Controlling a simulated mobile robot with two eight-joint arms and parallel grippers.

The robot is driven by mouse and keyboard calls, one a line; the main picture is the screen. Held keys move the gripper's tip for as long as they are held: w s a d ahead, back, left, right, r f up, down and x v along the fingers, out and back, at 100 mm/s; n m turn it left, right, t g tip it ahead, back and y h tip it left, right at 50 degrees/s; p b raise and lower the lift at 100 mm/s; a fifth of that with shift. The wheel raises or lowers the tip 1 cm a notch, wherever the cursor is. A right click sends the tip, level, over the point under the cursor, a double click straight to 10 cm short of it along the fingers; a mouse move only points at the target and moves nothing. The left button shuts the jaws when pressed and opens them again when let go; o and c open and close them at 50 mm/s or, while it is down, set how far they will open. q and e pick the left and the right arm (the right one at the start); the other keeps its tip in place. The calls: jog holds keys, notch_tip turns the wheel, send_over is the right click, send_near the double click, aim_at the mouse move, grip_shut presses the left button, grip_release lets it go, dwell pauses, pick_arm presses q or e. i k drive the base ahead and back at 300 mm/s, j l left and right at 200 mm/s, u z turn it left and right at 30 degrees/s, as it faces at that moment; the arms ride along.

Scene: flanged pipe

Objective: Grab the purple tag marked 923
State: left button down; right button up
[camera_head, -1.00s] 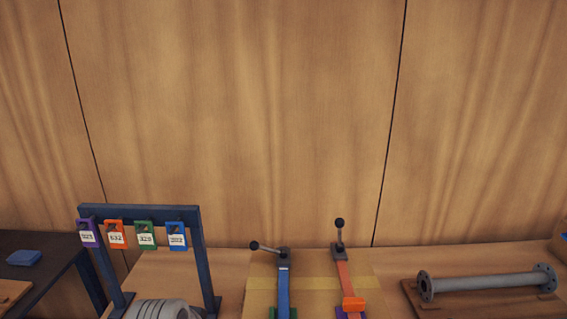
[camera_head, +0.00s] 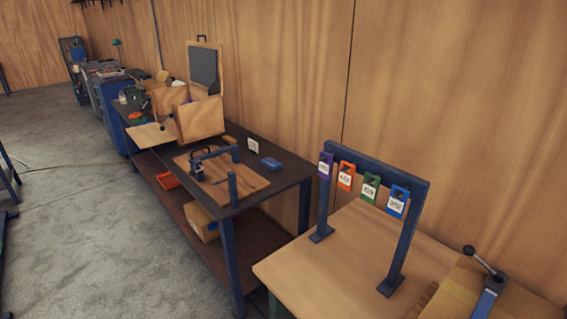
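The purple tag (camera_head: 325,165) hangs at the left end of a dark blue rack (camera_head: 387,172) that stands on a wooden table. Its white label is too small to read surely in the head view. An orange tag (camera_head: 346,175), a green tag (camera_head: 370,186) and a blue tag (camera_head: 397,201) hang to its right on the same crossbar. Neither of my grippers is in view.
A wooden tabletop (camera_head: 335,262) lies under the rack, with a black-knobbed lever (camera_head: 485,262) at its right. A dark workbench (camera_head: 268,202) with a wooden board and blue box (camera_head: 271,164) stands left. Grey floor (camera_head: 75,215) is open further left.

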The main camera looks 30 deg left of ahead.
aim_at(324, 168)
jog(key=u, duration=0.8)
jog(key=j, duration=0.1)
jog(key=i+z, duration=0.05)
